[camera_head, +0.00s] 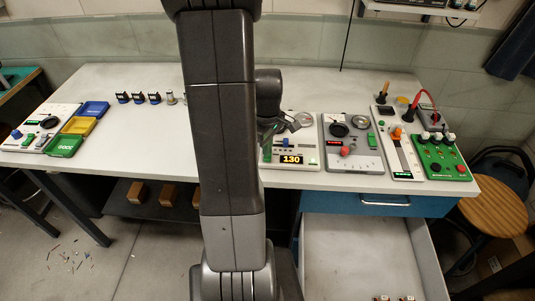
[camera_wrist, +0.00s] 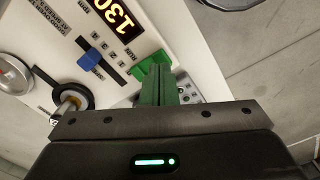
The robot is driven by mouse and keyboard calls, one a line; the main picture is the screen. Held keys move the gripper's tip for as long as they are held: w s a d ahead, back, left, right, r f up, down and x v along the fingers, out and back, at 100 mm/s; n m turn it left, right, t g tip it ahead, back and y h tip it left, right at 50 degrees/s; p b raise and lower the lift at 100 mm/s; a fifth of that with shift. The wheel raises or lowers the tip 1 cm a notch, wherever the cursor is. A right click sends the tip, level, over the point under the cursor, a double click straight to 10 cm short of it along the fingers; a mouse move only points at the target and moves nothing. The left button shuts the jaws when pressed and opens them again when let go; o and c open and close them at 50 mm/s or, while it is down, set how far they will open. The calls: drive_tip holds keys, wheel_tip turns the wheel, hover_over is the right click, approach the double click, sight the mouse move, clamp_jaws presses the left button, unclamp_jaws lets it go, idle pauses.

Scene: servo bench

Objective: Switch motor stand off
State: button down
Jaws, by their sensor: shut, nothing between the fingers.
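The motor stand is a white panel (camera_head: 300,166) right of centre on the bench, partly hidden by my arm. In the wrist view the same panel shows part of the display (camera_wrist: 118,18), a blue slider (camera_wrist: 89,60), a round motor part with a black ring (camera_wrist: 72,101) and a green switch part (camera_wrist: 143,74). My gripper (camera_wrist: 158,85) has its fingers together and is empty. Its tips lie over or right by the green part. I cannot tell whether they touch it, and they hide part of it.
Right of the stand are a grey panel (camera_head: 350,155), a white panel with an orange knob (camera_head: 397,134) and a green board (camera_head: 440,158). An open drawer (camera_head: 360,250) is below. Coloured trays (camera_head: 78,126) lie far left.

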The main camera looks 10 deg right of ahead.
drive_tip(key=shift+f+b, duration=0.8)
drive_tip(key=shift+f, duration=0.2)
idle(0.4)
drive_tip(key=shift+r, duration=0.1)
drive_tip(key=shift+r+p, duration=2.75)
drive_tip(key=shift+r, duration=0.8)
drive_tip(key=shift+f, duration=0.15)
wheel_tip(320, 180, down, 7)
drive_tip(key=b, duration=0.5)
drive_tip(key=shift+b, duration=0.3)
